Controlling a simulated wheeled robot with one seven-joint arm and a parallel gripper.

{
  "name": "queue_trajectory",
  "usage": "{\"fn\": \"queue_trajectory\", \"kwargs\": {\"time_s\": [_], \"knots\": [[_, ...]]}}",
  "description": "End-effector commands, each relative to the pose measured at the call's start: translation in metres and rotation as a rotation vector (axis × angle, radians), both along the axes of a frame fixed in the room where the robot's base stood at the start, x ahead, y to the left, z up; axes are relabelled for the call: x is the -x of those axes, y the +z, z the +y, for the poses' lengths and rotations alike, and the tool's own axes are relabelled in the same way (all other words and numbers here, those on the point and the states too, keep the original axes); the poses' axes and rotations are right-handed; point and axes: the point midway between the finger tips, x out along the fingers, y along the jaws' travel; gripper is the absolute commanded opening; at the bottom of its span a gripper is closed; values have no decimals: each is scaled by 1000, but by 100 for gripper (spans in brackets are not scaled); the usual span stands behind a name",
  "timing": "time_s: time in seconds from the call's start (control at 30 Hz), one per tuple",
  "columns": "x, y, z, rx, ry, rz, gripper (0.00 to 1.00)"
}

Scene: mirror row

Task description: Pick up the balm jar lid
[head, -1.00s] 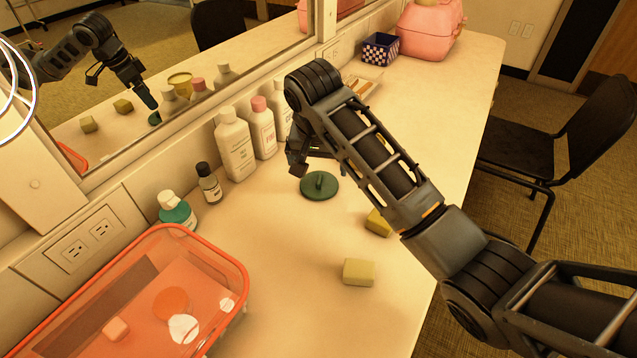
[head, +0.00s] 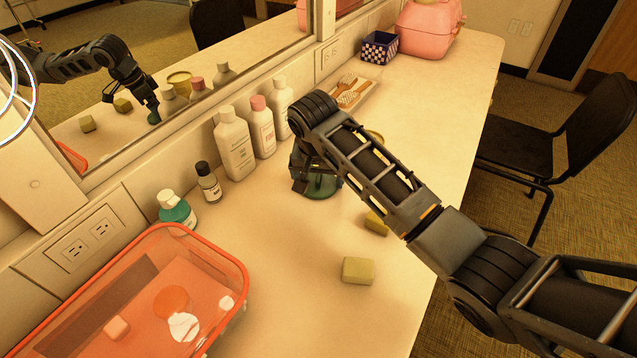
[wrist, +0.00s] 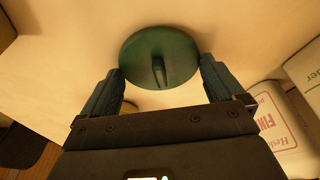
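The balm jar lid is a dark green disc with a raised grip bar across its top. In the head view the lid (head: 322,188) lies flat on the counter, partly hidden by my gripper (head: 306,180). In the wrist view the lid (wrist: 175,48) lies just ahead of my gripper (wrist: 161,66). The two fingers are spread wide apart, with the bar lined up between them. I cannot tell whether the fingers touch the lid.
White bottles (head: 235,145) and a small dark-capped bottle (head: 208,183) stand along the mirror wall. An orange tray (head: 235,262) is at lower left. Yellow blocks (head: 358,271) lie nearer the front edge. A shallow tray with brushes (head: 354,92) is behind my arm.

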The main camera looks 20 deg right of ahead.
Motion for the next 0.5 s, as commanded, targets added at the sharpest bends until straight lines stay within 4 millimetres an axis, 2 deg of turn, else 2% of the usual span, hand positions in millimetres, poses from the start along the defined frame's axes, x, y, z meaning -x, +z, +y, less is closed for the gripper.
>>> {"fn": "queue_trajectory", "kwargs": {"time_s": [0.03,0.13,0.5], "knots": [[0,0,0,0,0,0,76],[0,0,0,0,0,0,66],[-1,5,0,-1,1,-2,65]]}}
